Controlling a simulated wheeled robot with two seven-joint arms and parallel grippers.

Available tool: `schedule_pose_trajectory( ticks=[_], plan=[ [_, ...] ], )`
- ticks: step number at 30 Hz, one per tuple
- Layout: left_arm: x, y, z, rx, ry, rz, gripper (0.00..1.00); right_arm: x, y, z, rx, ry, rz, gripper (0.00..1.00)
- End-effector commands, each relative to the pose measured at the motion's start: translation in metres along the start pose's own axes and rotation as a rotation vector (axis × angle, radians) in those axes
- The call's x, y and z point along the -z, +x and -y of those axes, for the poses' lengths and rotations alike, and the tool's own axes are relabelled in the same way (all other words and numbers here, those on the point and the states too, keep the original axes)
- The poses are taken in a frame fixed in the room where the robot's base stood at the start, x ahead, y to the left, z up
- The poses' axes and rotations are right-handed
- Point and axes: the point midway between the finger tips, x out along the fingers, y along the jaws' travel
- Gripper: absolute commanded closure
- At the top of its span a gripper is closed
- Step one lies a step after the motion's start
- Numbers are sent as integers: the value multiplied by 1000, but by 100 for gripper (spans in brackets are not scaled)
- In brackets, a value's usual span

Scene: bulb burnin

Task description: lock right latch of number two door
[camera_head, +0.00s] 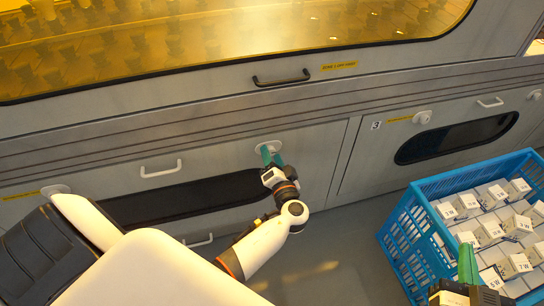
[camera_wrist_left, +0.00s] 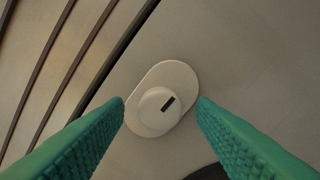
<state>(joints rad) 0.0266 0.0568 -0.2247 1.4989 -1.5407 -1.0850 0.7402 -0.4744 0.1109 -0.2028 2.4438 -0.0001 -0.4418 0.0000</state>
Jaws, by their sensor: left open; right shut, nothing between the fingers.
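The latch is a white oval plate with a round knob and a short dark mark on it, seen in the left wrist view (camera_wrist_left: 162,98). In the head view the latch (camera_head: 277,145) sits at the top right of a grey door (camera_head: 215,160) whose number I cannot see; door 3 is to its right. My left gripper (camera_head: 269,156) is open in front of the latch, its green fingers on either side of the knob in the wrist view, apparently not gripping it. My right gripper (camera_head: 467,264) is shut and empty in front of the blue crate, at the lower right.
The blue crate (camera_head: 398,225) with several labelled white boxes stands on the floor at right. Another latch (camera_head: 55,190) is at the door's left, with a white handle (camera_head: 161,170) and dark window between. Door 3 (camera_head: 375,165) has its own latch (camera_head: 423,117). A black handle (camera_head: 282,79) is above.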

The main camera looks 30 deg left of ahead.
Motion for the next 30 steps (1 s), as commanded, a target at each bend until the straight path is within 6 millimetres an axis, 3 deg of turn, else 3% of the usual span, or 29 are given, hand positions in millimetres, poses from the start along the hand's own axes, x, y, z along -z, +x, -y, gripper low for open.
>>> schedule_pose_trajectory(
  ticks=[12,21,30],
  plan=[
    [0,10,0,0,1,-1,49,-4,1,-1,-1,1,24,100],
    [0,9,0,0,0,-1,98,-4,1,-1,-1,1,24,100],
    [2,12,-1,0,-8,-1,100,-6,1,-1,-2,2,45,100]
  ],
)
